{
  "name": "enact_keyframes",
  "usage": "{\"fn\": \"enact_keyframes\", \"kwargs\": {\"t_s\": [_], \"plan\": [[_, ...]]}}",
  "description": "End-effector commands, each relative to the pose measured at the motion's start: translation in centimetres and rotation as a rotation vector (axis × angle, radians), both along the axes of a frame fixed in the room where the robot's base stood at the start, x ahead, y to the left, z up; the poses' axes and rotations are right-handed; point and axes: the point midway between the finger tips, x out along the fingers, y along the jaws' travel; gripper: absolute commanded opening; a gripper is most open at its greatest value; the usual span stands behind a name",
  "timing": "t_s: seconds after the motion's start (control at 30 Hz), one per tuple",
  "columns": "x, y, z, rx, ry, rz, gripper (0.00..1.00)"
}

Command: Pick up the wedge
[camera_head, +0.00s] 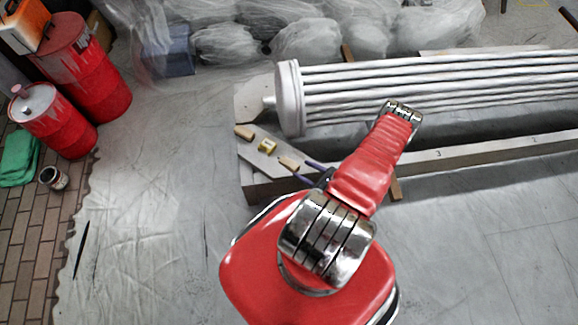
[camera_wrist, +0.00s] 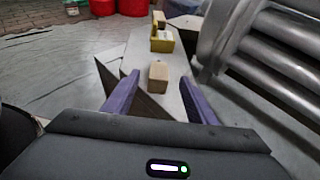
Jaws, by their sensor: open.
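A small tan wooden block (camera_head: 288,164), wedge-like, lies on the grey board end; in the wrist view the block (camera_wrist: 158,76) is centred ahead. A second tan block (camera_head: 244,132) lies farther along, also in the wrist view (camera_wrist: 158,18). A yellow item (camera_head: 267,145) sits between the two blocks; in the wrist view it is the yellow piece (camera_wrist: 162,42). Which is the wedge is not certain. My gripper (camera_wrist: 160,78) is open with purple fingers apart on either side of the near block's line. Whether the fingers flank the block in depth is unclear.
A fluted grey column (camera_head: 430,88) lies on timber beams (camera_head: 470,155) right of the blocks. Red drums (camera_head: 85,75) and a green cloth (camera_head: 18,158) stand at left. Plastic-wrapped bundles (camera_head: 310,40) lie behind. Sheeted floor (camera_head: 160,210) at left is clear.

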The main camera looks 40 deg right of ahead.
Motion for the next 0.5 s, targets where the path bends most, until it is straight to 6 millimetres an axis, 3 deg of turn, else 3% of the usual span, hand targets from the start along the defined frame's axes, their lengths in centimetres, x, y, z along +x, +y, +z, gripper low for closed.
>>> {"fn": "enact_keyframes", "kwargs": {"t_s": [0.3,0.5], "plan": [[3.0,0.4,-1.3,-0.001,-0.001,0.003,0.52],[3.6,0.4,-1.4,0.000,-0.001,0.000,0.52]]}}
